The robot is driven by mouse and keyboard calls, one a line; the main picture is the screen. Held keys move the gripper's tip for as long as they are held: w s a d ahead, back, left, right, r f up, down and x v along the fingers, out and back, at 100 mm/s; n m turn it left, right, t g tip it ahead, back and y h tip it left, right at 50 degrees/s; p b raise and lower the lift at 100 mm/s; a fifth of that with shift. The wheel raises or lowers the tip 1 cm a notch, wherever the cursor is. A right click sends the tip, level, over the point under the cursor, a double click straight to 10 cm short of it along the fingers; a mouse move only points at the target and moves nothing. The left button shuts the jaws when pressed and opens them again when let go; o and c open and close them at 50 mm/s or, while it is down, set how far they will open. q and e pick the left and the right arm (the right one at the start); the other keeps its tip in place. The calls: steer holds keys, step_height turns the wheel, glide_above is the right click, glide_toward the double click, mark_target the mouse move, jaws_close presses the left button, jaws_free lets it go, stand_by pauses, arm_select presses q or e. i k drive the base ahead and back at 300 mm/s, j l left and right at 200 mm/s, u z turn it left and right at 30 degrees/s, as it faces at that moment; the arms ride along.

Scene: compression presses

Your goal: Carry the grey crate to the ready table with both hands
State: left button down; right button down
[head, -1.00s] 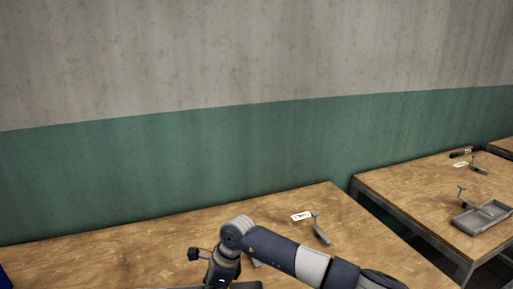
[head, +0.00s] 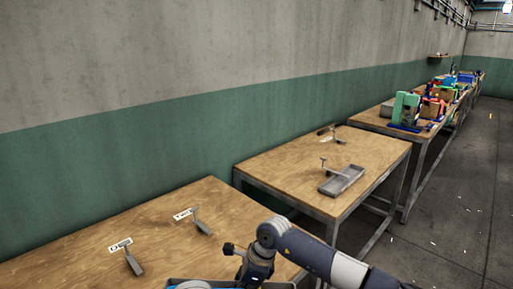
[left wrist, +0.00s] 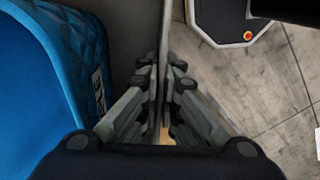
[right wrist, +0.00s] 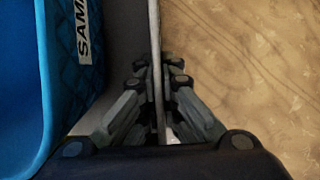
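The grey crate (head: 272,285) shows only as a strip at the bottom edge of the head view, with something blue (head: 190,284) in it. In the left wrist view my left gripper (left wrist: 160,78) is closed on the crate's thin wall (left wrist: 165,35). In the right wrist view my right gripper (right wrist: 155,72) is closed on the opposite thin wall (right wrist: 154,30). A blue quilted container (right wrist: 80,105) with a partly hidden "SAM" label lies inside. My left arm is out of the head view. Wood lies below the right side, grey floor below the left.
A second table (head: 290,160) holds a shallow grey tray (head: 342,180). Further tables carry coloured presses (head: 405,108). Open floor (head: 470,190) lies to the right.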

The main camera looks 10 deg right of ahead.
mark_target(382, 143)
steer(key=l+z, duration=0.1)
steer(key=z, duration=0.25)
steer(key=l+z, duration=0.1)
steer(key=z, duration=0.25)
steer(key=l+z, duration=0.1)
steer(key=z, duration=0.3)
steer(key=i+l+z, duration=0.2)
steer(key=z, duration=0.25)
steer(key=i+l+z, duration=0.1)
steer(key=z, duration=0.4)
steer(key=i+u, duration=0.2)
steer(key=i, duration=2.1)
steer(key=i+u, duration=0.1)
steer(key=i, duration=1.35)
steer(key=i+l+u, duration=0.2)
steer(key=i, duration=0.8)
steer(key=i+u, duration=0.75)
steer(key=k+l, duration=0.05)
